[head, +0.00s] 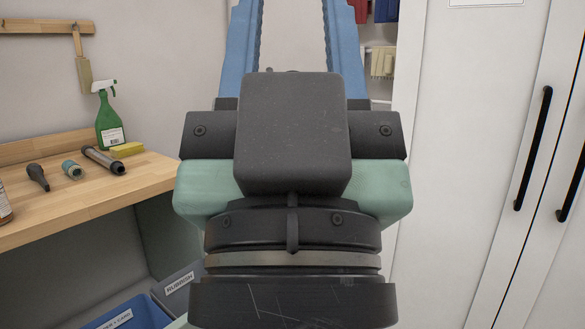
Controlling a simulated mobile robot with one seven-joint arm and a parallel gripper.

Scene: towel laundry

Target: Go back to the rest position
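My gripper (294,22) fills the middle of the head view, seen from behind and pointing up and away from me. Its two blue fingers stand well apart, with only bare wall showing between them. The fingertips are cut off by the top edge. Nothing is seen held in the visible part. The dark housing and green body of my gripper hide what lies behind. No towel can be made out.
A wooden bench (140,182) at left bears a green spray bottle (109,122), a yellow sponge (127,149) and several small tools. Below are a blue bin (128,314) and a grey rubbish bin (180,285). A white cabinet (460,150) with black handles stands close at right.

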